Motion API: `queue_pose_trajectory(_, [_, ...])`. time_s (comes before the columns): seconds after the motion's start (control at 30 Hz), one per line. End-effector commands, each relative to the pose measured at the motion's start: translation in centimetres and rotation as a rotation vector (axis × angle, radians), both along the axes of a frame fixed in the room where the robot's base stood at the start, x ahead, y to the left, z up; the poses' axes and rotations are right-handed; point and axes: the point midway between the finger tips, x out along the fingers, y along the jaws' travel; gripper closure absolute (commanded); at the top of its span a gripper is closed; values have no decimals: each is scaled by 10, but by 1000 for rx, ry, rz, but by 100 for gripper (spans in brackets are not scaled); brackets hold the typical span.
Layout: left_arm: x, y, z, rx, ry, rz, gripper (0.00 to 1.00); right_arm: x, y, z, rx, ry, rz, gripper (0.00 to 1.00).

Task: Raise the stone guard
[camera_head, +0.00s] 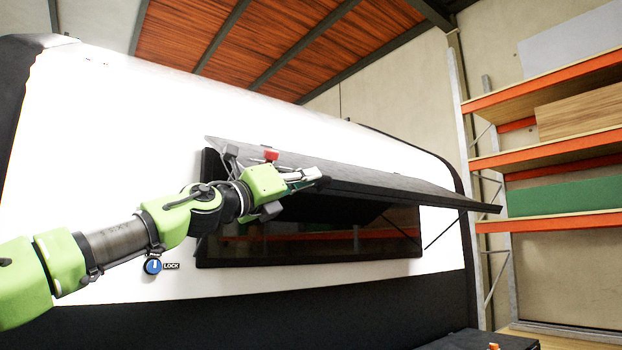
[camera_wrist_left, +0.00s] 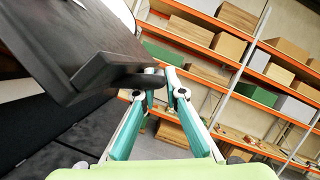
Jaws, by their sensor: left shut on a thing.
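The stone guard (camera_head: 408,193) is a dark flat panel on the white caravan front, tilted outward with its free edge away from the window (camera_head: 320,242). The window below is dark and reflective. A thin strut shows beneath the guard's right part. My arm hides part of the guard's left side. My right gripper is out of view.
A blue round knob (camera_head: 153,266) marked LOCK sits below the window's left end. An orange and grey shelf rack (camera_head: 548,162) with boxes stands at the right. A black surface (camera_head: 480,341) is at the bottom right. Open space lies above the guard.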

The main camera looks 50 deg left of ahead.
Motion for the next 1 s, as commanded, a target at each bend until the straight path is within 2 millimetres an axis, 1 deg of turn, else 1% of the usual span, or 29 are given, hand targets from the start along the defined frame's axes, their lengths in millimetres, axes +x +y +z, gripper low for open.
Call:
queue_pose_trajectory(0.03, [-1, 5, 1, -4, -6, 10, 100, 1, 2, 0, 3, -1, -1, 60])
queue_pose_trajectory(0.13, [-1, 5, 1, -3, -6, 10, 100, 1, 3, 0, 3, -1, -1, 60])
queue_pose_trajectory(0.17, [-1, 5, 1, -4, -5, 11, 84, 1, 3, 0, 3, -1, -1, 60])
queue_pose_trajectory(0.2, [-1, 6, 1, -4, -5, 11, 74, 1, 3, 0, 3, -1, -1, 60])
queue_pose_trajectory(0.23, [-1, 6, 1, -4, -5, 11, 72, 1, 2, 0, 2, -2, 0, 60])
queue_pose_trajectory(0.87, [-1, 4, 1, -1, -4, 8, 72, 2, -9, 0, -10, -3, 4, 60])
queue_pose_trajectory(1.0, [-6, 3, 0, 0, -5, 8, 72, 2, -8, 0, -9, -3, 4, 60])
